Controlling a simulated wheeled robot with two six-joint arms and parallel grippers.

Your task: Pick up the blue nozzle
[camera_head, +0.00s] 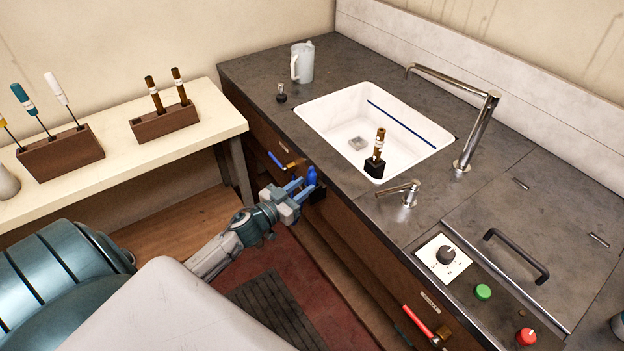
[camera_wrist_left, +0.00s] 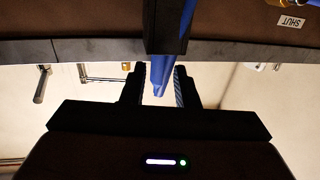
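The blue nozzle (camera_head: 311,175) stands in a small dark holder (camera_head: 317,194) on the front face of the counter, just below its edge. My left gripper (camera_head: 298,190) reaches it from the left, with its fingertips close by the nozzle. In the left wrist view the nozzle (camera_wrist_left: 160,74) shows between the two fingers (camera_wrist_left: 158,88), with a narrow gap on each side. The gripper looks open, and I see no clear contact. Part of the nozzle is hidden behind the dark holder in the wrist view. My right gripper is not in view.
A blue-handled valve (camera_head: 275,159) is close left of the nozzle on the counter front. A red lever (camera_head: 418,325) is farther right. A side table (camera_head: 205,128) stands at left.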

